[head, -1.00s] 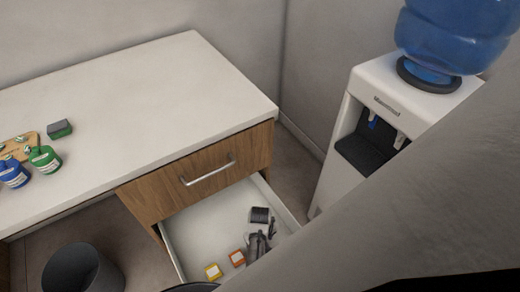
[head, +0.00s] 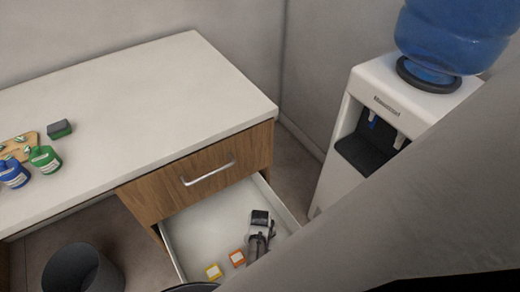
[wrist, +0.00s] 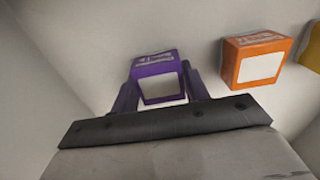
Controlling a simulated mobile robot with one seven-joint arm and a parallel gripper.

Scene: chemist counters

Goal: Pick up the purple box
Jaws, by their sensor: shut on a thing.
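The purple box (wrist: 157,78) with a white label is between the two fingers of my gripper (wrist: 160,92) in the wrist view. The gripper is shut on it, with a finger on each side. In the head view my gripper (head: 260,218) is inside the open lower drawer (head: 205,235), near its right side, and largely covers the box there. I cannot tell whether the box touches the drawer floor.
An orange box (wrist: 257,58) stands right of the purple box, and a yellow box (head: 213,271) lies farther along the drawer. The drawer walls are close. The counter (head: 150,100) is above, a water dispenser (head: 385,120) at right, a dark bin (head: 82,272) at lower left.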

